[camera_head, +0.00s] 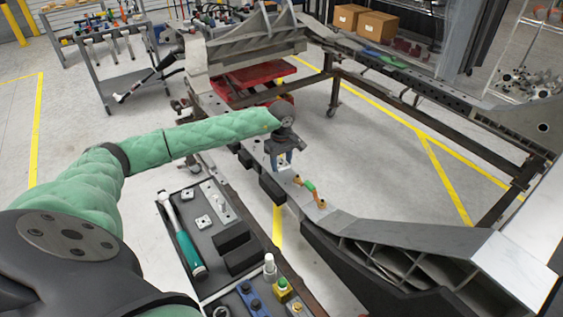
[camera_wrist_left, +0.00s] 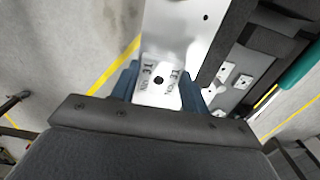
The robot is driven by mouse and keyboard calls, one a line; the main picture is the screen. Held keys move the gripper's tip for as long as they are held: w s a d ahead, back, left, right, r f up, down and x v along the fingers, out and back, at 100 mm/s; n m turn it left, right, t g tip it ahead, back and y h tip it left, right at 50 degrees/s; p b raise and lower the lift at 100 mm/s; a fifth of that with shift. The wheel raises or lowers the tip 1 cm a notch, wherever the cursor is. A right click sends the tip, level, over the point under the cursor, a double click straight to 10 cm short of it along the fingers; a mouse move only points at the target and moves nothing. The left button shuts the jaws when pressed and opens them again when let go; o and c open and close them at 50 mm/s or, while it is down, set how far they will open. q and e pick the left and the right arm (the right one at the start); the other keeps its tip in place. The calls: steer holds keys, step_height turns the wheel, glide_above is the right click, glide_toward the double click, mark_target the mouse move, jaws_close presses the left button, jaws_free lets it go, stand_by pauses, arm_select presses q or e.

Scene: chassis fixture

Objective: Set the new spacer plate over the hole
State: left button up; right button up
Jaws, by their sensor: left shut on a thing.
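My left gripper (camera_head: 283,162) is over the grey chassis rail (camera_head: 340,222) in the head view. The plate lies between the two blue fingers, over or on the rail (camera_wrist_left: 180,30). I cannot tell whether it touches the rail. A small hole (camera_wrist_left: 206,17) shows in the rail beyond the plate. Any hole under the plate is hidden. My right gripper is in neither view.
A green and orange tool (camera_head: 310,188) lies on the rail near the gripper. A red jack (camera_head: 255,82) stands behind. The floor inside the frame is clear.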

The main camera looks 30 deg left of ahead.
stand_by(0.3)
arm_select(q)
steer(key=o, duration=1.5)
steer(key=shift+c, duration=0.2)
step_height(320, 180, up, 9)
steer(key=p, duration=0.2)
steer(key=shift+f, duration=0.1)
